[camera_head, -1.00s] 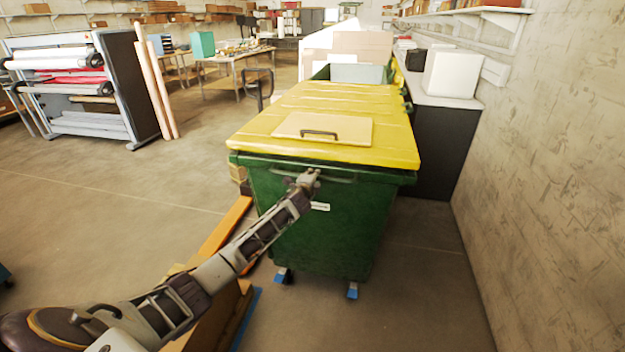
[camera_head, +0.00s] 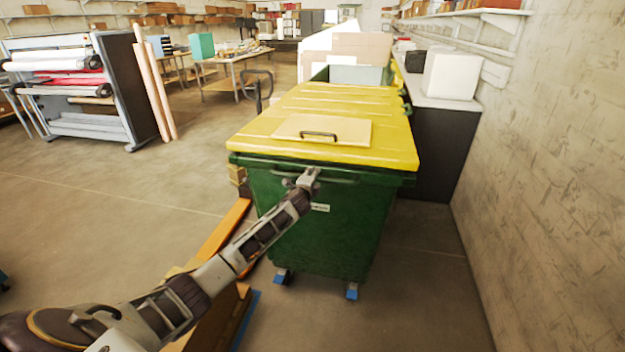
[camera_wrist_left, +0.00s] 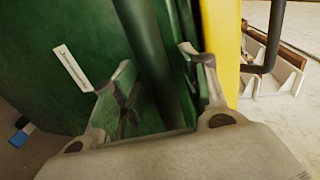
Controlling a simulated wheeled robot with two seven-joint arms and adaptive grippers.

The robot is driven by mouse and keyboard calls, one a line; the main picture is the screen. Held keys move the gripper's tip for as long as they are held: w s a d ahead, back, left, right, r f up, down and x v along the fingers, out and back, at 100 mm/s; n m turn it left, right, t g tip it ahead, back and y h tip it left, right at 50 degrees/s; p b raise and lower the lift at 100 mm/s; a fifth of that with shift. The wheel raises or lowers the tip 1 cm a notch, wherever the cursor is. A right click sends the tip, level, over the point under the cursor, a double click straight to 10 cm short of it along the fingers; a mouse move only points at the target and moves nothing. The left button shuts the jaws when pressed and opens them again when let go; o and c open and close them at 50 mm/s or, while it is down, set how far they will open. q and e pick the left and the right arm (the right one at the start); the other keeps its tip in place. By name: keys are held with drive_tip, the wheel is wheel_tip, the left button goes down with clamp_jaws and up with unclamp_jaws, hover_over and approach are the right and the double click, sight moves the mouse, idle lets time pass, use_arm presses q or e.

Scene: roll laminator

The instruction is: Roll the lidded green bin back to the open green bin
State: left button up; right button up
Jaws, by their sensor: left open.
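The lidded green bin (camera_head: 325,225) stands ahead of me, upright on casters, its yellow lid (camera_head: 345,113) closed. Its front also shows in the left wrist view (camera_wrist_left: 50,40). My left gripper (camera_head: 306,176) is at the bin's front handle bar (camera_head: 340,180). In the left wrist view the two open fingers (camera_wrist_left: 160,90) stand on either side of the dark green bar (camera_wrist_left: 150,50). I cannot tell if they touch it. The open green bin (camera_head: 320,73) is just behind the lidded one, mostly hidden, with pale boards or boxes in it. My right gripper is not in view.
A wall (camera_head: 550,150) and a dark cabinet with a white top (camera_head: 440,150) are close on the right. An orange pallet-truck fork (camera_head: 222,228) and cardboard lie at the left of the bin. A roll rack (camera_head: 75,90) stands far left. The floor (camera_head: 110,210) between is clear.

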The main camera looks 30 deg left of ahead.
use_arm(q)
drive_tip(key=v, duration=1.2)
idle(1.0)
idle(0.4)
